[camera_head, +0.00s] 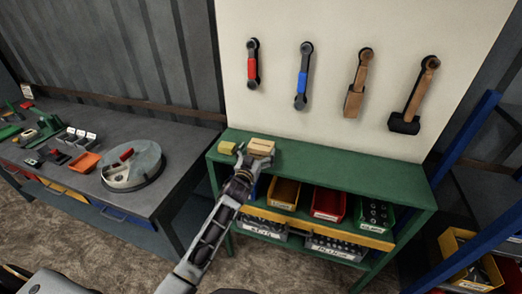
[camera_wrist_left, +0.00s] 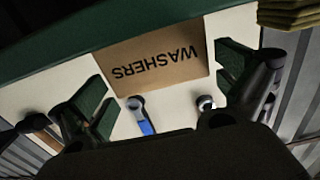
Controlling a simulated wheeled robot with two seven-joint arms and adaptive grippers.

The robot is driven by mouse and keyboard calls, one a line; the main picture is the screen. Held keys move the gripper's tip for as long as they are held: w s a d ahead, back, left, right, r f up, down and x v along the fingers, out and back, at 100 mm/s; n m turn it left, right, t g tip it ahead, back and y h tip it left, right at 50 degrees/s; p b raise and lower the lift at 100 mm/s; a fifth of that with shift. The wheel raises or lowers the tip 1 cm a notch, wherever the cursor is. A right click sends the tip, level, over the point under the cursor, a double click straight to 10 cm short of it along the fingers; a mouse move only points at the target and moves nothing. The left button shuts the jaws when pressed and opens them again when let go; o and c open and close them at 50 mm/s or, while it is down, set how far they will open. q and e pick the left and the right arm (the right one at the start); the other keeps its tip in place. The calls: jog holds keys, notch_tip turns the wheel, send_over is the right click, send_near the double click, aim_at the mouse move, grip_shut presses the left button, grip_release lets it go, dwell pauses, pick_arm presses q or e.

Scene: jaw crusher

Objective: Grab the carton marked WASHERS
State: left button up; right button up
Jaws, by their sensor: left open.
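The brown carton (camera_head: 261,146) stands on top of the green shelf unit, near its left end. In the left wrist view the carton (camera_wrist_left: 150,62) shows the word WASHERS upside down. My left gripper (camera_head: 248,160) is at the near side of the carton in the head view. In the left wrist view its dark green finger pads (camera_wrist_left: 163,80) are spread wide, one on each side of the carton's face, with visible gaps. The gripper is open and empty. My right gripper is not in view.
A small yellow block (camera_head: 227,148) stands just left of the carton. The green shelf top (camera_head: 350,170) is clear to the right. Bins, including a red one (camera_head: 328,204), sit below. Tools hang on the pale board (camera_head: 330,115) behind. A grey workbench (camera_head: 160,200) is at left.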

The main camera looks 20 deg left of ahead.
aim_at(261, 144)
pick_arm(q)
jog(key=shift+w+d+p, duration=0.15)
jog(key=shift+w+p, duration=0.15)
jog(key=shift+w, duration=1.6)
jog(key=shift+r, duration=0.1)
jog(key=c, duration=1.3)
jog(key=shift+r, duration=0.1)
jog(key=shift+r, duration=4.9)
